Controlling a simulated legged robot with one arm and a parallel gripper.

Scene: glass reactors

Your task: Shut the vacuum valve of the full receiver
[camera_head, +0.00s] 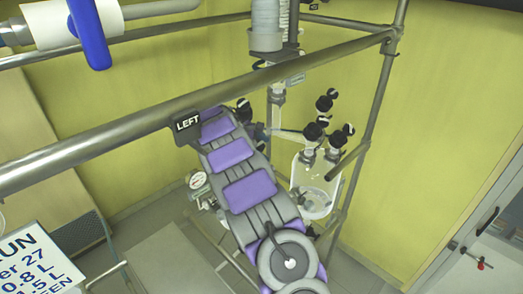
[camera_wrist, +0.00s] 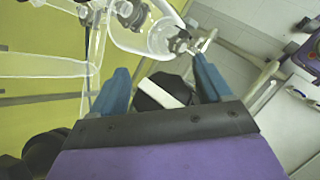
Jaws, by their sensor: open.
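A round glass receiver (camera_head: 300,178) hangs inside the metal frame, right of my arm in the head view. Black-knobbed valves (camera_head: 312,133) stand above it on its glass necks. In the wrist view my gripper (camera_wrist: 160,68) is open, with one blue finger on each side of a black knob (camera_wrist: 150,101) with a white bar (camera_wrist: 168,91). I cannot tell whether the fingers touch the knob. A round glass vessel (camera_wrist: 158,38) shows beyond the fingertips. In the head view my arm hides much of the area around the gripper. Fill levels are not clear.
A frame post (camera_head: 374,100) stands right of the receiver. A pressure gauge (camera_head: 197,180) is left of my arm. A lettered sign (camera_head: 38,262) is at lower left, a blue handle (camera_head: 90,35) at upper left.

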